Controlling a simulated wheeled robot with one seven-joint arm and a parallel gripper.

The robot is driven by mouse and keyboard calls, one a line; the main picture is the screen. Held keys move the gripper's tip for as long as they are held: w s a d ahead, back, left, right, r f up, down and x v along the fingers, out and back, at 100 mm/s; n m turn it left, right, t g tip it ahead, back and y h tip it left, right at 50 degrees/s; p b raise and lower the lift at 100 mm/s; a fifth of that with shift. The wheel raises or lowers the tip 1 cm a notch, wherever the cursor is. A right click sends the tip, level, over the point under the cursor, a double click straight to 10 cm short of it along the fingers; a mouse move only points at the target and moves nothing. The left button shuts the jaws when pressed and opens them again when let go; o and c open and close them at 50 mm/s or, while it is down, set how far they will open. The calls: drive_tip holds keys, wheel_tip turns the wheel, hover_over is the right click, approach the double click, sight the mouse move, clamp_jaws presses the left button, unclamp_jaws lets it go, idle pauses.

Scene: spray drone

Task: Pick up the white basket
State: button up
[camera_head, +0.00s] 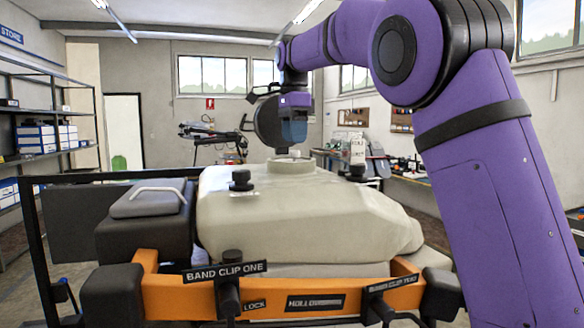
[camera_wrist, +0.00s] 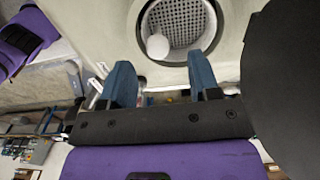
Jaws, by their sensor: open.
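The white basket (camera_wrist: 187,22) is a round mesh strainer seated inside the round opening of the pale tank (camera_head: 300,215). A white round knob (camera_wrist: 157,46) shows at the near left of the mesh in the wrist view. My gripper (camera_wrist: 160,62) is open, with its two blue fingers apart and nothing between them. The knob appears between the fingertips in that picture; I cannot tell how far beyond them it is. In the head view my gripper (camera_head: 293,142) points down just above the tank's opening, and the basket's mesh is hidden there.
A black cap (camera_head: 241,180) stands on the tank left of the opening. An orange frame (camera_head: 180,299) with black band clips runs along the front. A grey box with a handle (camera_head: 147,203) stands at the left. A drone (camera_head: 205,130) is farther back.

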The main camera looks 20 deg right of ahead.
sight(291, 161)
drive_tip(key=shift+s+f, duration=0.15)
drive_tip(key=shift+f, duration=1.75)
drive_tip(key=shift+c, duration=0.4)
drive_tip(key=c, duration=0.9)
drive_tip(key=shift+r, duration=0.15)
